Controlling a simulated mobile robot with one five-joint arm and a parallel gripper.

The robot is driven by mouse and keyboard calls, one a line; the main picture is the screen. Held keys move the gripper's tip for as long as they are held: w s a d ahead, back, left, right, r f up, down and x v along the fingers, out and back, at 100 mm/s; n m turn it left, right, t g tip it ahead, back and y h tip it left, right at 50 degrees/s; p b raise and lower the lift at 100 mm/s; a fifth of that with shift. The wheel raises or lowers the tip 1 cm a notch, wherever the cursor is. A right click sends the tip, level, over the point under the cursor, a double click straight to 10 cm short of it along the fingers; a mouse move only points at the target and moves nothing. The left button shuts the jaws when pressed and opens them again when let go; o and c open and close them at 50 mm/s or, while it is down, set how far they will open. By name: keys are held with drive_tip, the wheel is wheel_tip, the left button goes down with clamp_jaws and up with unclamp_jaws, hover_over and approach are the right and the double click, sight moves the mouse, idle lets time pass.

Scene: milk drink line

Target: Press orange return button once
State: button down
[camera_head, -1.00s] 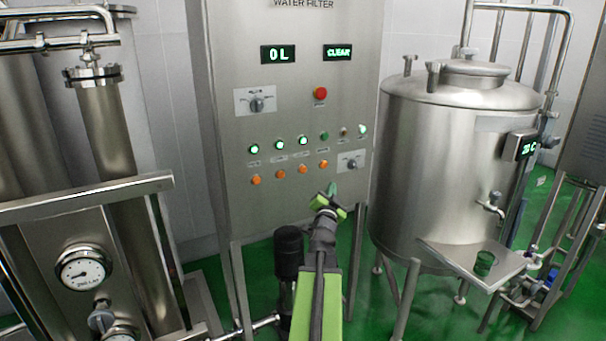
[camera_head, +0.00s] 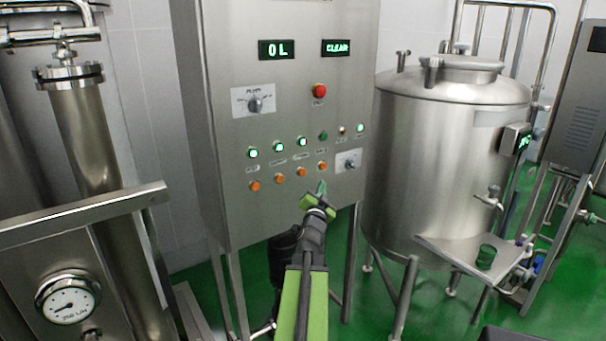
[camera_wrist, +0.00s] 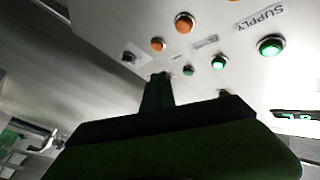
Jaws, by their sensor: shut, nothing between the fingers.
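A row of several orange buttons sits on the steel control panel (camera_head: 225,110), under a row of green-lit buttons. The rightmost orange button (camera_head: 322,165) lies just above my gripper (camera_head: 321,188) in the head view. I cannot read which orange button is labelled return. In the wrist view, orange buttons (camera_wrist: 184,22) and (camera_wrist: 157,44) show above my gripper's dark shut fingers (camera_wrist: 158,90), and a label reads SUPPLY. My gripper is shut and empty, pointing at the panel's lower right part. I see no clear contact with any button.
A red button (camera_head: 319,91) and a rotary knob (camera_head: 255,104) sit higher on the panel. A second knob (camera_head: 349,160) is right of the orange row. A steel tank (camera_head: 440,150) stands to the right, pipework and a gauge (camera_head: 68,299) to the left.

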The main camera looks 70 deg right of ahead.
sight(303, 172)
drive_tip(key=w+d, duration=0.5)
drive_tip(key=w, duration=0.2)
idle(0.3)
drive_tip(key=shift+w, duration=0.1)
idle(1.8)
drive_tip(key=shift+w+d, duration=0.2)
drive_tip(key=shift+w, duration=0.05)
drive_tip(key=shift+w+d, duration=0.2)
drive_tip(key=shift+w, duration=0.15)
idle(0.7)
drive_tip(key=shift+s+a, duration=0.45)
drive_tip(key=shift+s, duration=0.25)
drive_tip(key=shift+s, duration=0.1)
